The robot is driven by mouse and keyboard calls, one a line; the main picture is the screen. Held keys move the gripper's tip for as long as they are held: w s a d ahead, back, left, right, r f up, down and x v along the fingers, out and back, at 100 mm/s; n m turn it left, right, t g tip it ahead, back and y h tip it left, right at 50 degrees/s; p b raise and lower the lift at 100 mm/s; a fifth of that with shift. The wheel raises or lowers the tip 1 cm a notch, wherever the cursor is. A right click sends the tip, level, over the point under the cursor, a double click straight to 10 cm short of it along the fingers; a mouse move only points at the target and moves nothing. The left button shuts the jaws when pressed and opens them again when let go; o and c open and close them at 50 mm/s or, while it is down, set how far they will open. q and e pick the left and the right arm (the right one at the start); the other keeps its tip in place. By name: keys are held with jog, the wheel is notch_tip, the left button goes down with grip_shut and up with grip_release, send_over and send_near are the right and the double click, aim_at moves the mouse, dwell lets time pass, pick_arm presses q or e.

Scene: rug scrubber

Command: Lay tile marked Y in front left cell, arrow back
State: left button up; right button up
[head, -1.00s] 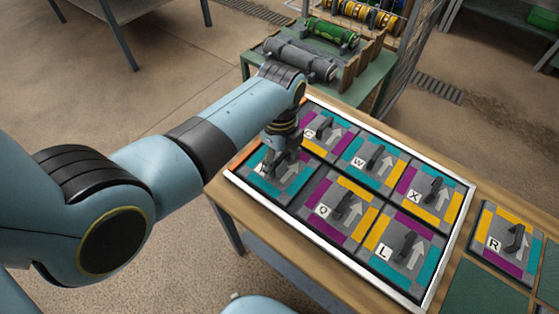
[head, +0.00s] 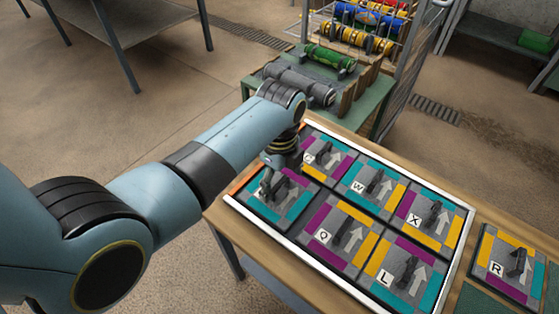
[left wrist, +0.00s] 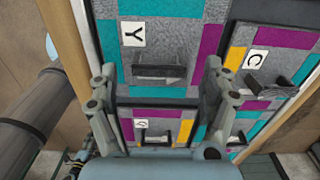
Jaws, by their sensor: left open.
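The tile marked Y (left wrist: 160,52) lies in the front left cell of the white-rimmed tray (head: 376,294). It is grey with teal and purple edge patches and a dark raised handle. In the head view the Y tile (head: 297,205) is partly hidden by my left gripper (head: 270,190); its pale arrow, partly covered, seems to point to the back like its neighbours' arrows. In the left wrist view my left gripper (left wrist: 158,88) is open, with the handle showing between its fingers and apart from both. My right gripper is not in view.
Other tiles fill the tray's cells: C (head: 325,155), W (head: 373,184), X (head: 428,220), one like Q or O (head: 340,232), and L (head: 405,278). Tile R (head: 508,263) lies outside, right of the tray. A green stand with rollers (head: 300,85) stands behind.

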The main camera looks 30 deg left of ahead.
aim_at(280, 184)
pick_arm(q)
notch_tip(280, 184, up, 10)
jog(key=shift+r+p, duration=0.2)
jog(key=shift+p, duration=0.2)
